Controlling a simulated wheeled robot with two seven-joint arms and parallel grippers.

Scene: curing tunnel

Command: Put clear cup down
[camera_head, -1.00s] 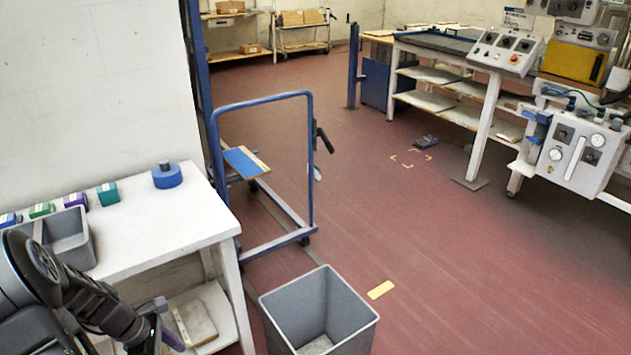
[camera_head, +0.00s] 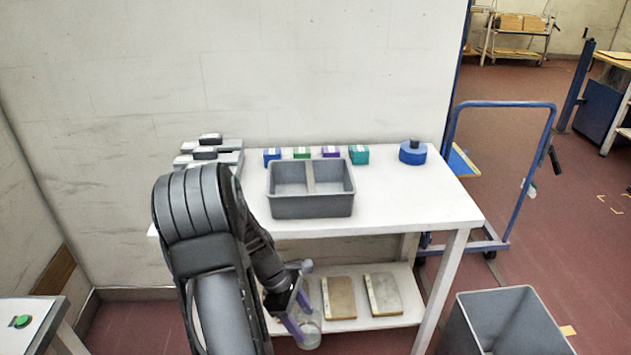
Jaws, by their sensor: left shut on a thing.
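The clear cup (camera_head: 308,338) is a small see-through vessel low in the head view, in front of the white table's lower shelf. My left gripper (camera_head: 300,311) is shut on it and holds it below the level of the tabletop. My left arm hides part of the table's left side. The white table (camera_head: 410,196) stands against the wall. My right gripper does not show.
A grey two-compartment bin (camera_head: 312,206) stands on the table. Behind it are several small coloured boxes (camera_head: 358,154), and a blue round object (camera_head: 413,152) is to the right. The tabletop's right part is clear. A grey open bin (camera_head: 505,325) stands on the floor at right.

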